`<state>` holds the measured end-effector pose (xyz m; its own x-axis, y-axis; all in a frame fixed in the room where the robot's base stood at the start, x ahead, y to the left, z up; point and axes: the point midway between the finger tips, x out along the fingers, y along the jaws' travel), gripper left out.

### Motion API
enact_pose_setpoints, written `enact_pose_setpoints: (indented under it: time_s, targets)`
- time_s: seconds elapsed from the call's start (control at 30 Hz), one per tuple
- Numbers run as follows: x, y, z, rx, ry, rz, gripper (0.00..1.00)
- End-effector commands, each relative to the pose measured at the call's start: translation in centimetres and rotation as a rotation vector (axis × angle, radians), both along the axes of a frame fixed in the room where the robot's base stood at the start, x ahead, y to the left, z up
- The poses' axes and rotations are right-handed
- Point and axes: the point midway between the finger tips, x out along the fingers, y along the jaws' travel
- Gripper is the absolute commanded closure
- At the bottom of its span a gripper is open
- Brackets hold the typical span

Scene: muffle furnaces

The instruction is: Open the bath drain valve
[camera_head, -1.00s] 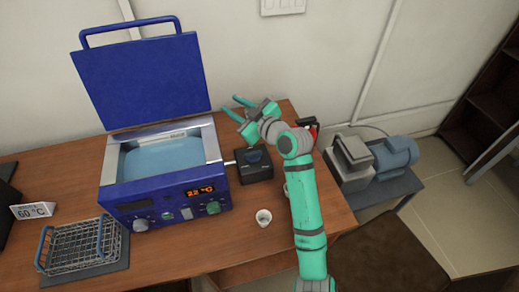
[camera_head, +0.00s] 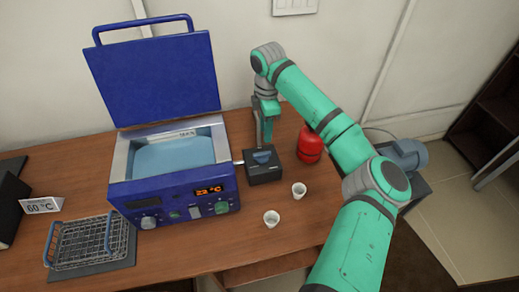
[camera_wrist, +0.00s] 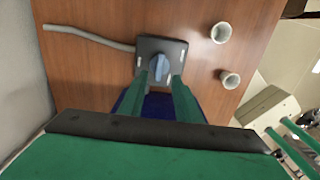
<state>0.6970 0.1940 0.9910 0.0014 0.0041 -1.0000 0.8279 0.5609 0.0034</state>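The blue water bath (camera_head: 175,206) stands on the wooden table with its lid (camera_head: 158,78) raised and pale blue liquid inside. To its right sits a small black valve box (camera_head: 265,173) with a blue knob (camera_head: 262,156) on top; a short pipe joins it to the bath. My gripper (camera_head: 263,142) points down just above the knob. In the wrist view, the knob (camera_wrist: 159,67) lies between and just beyond my two green fingertips (camera_wrist: 160,80), which are apart. I cannot see contact with the knob.
Two small white cups (camera_head: 299,191) (camera_head: 271,219) stand in front of the valve box. A red canister (camera_head: 309,145) stands to its right. A wire basket (camera_head: 88,242) and a 60 °C sign (camera_head: 40,205) are at the left. A grey hose (camera_wrist: 88,36) leaves the box.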

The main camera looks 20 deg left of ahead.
Motion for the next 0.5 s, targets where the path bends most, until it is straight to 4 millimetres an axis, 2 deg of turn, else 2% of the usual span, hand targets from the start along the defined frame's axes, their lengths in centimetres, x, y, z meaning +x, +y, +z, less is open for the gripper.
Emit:
enact_pose_setpoints:
  time_s: [0.17,0.5]
  targets:
    - [0.0,-0.4,-1.7,-0.009,0.004,-0.002,0.70]
    - [0.0,-0.4,-7.5,-0.006,0.003,-0.003,0.70]
